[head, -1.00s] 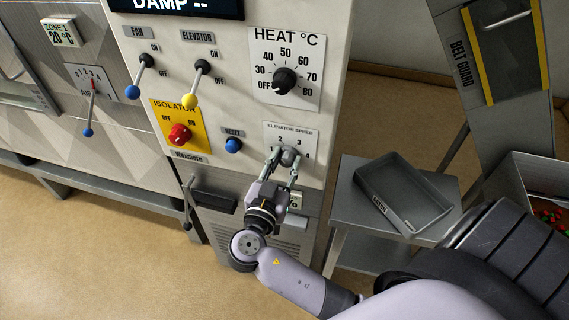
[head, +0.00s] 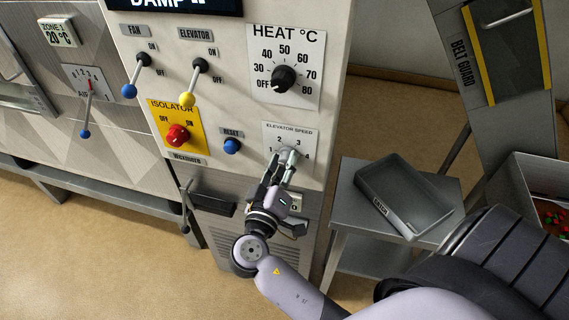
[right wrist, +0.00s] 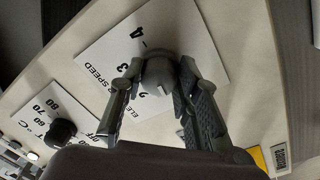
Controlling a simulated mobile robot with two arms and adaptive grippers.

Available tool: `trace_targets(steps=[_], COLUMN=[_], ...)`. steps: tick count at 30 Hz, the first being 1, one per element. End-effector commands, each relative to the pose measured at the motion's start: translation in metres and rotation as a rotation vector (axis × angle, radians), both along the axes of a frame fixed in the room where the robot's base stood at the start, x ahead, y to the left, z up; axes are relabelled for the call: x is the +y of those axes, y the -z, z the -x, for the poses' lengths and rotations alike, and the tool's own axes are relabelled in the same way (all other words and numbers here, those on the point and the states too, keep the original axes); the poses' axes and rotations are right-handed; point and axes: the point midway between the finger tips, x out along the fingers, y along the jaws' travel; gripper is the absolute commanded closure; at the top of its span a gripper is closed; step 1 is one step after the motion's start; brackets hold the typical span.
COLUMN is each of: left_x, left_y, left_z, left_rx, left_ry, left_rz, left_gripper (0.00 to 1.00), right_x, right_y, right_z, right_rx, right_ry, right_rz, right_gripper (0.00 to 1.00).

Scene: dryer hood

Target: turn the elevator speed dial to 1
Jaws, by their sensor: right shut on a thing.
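The elevator speed dial is a grey knob on a white plate (head: 270,133) marked from 1 to 4, low on the panel's right side. My right gripper (head: 282,160) is shut on this dial, coming up from below. In the right wrist view the knob (right wrist: 158,73) sits between the two fingers of my right gripper (right wrist: 159,82). The 2, 3 and 4 show beside it on the plate (right wrist: 190,30). I cannot tell clearly which number the knob's pointer faces. My left gripper is not in view.
The black heat dial (head: 283,77) is above the speed plate. The red isolator knob (head: 177,135), blue reset button (head: 232,146) and yellow-tipped elevator lever (head: 188,99) are to the left. A grey tray (head: 432,216) lies on a side table at the right.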

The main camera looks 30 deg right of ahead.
Motion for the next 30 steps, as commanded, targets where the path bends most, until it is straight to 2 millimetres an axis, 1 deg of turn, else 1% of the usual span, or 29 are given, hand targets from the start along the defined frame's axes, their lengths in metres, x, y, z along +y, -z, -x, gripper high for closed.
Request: trace_targets(steps=[10,25,26,30], left_x=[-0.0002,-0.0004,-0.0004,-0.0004], left_y=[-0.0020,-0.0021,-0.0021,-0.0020], left_z=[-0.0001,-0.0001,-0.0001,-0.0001], left_rx=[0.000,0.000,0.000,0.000], left_ry=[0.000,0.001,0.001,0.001], left_rz=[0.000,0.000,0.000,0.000], left_gripper=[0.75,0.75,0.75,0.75], right_x=[-0.0003,-0.0001,-0.0001,-0.0001], right_y=[-0.0011,-0.0009,-0.0009,-0.0007], right_z=[-0.0001,-0.0001,-0.0001,-0.0001], right_rx=[0.093,0.105,0.105,0.105], right_ry=[0.000,-0.001,-0.001,0.000], right_rz=[0.081,0.093,0.093,0.092], right_gripper=[0.98,0.98,0.69,0.60])
